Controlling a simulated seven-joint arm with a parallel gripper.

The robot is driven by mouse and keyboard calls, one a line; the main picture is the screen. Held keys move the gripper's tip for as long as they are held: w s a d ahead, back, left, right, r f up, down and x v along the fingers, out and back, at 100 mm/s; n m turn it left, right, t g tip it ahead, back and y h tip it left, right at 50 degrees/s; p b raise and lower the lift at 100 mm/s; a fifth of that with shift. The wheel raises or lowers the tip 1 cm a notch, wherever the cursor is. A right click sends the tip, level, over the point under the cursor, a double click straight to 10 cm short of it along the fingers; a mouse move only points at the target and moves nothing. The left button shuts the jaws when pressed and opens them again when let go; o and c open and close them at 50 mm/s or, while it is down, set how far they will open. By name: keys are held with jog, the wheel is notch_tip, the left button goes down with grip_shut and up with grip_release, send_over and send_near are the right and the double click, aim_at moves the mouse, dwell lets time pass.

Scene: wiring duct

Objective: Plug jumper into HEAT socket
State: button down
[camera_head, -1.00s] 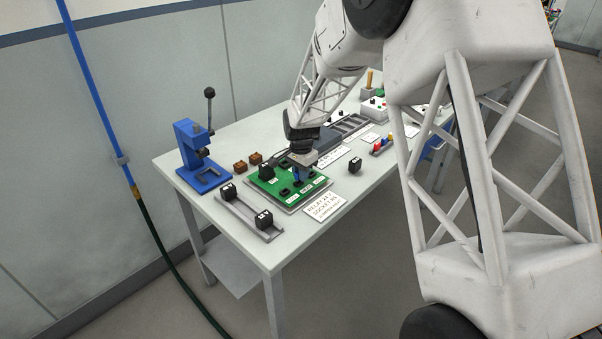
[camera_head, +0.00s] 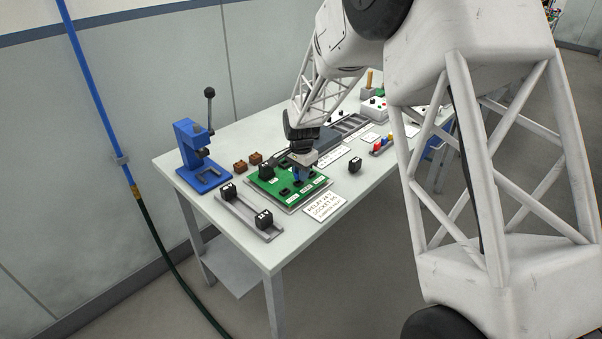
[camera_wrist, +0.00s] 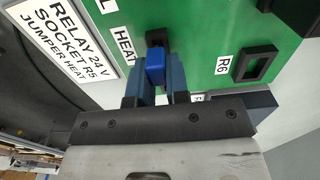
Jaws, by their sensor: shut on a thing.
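My gripper (camera_wrist: 156,88) is shut on a small blue jumper (camera_wrist: 155,66) and points down at the green board (camera_wrist: 195,30). In the wrist view the jumper is at a black socket (camera_wrist: 156,37) beside the HEAT label (camera_wrist: 124,42). The jumper overlaps the socket in this view, and I cannot tell how deep it sits. In the head view my gripper (camera_head: 299,173) is over the right part of the green board (camera_head: 262,187), and the jumper cannot be made out there.
An empty R6 socket (camera_wrist: 254,64) and a black relay (camera_wrist: 300,14) are on the board. A RELAY 24 V SOCKET R5, JUMPER HEAT card (camera_head: 325,206) lies in front. A rail with black relays (camera_head: 263,220), a loose black relay (camera_head: 355,167) and a blue press (camera_head: 199,155) stand around.

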jog(key=shift+f, duration=0.5)
jog(key=shift+r, duration=0.5)
dwell(0.8)
jog(key=shift+w, duration=0.1)
jog(key=shift+f, duration=0.45)
dwell(1.6)
jog(key=shift+r, duration=0.5)
dwell(0.8)
jog(key=shift+s+f, duration=0.2)
jog(key=shift+f, duration=0.6)
dwell(2.0)
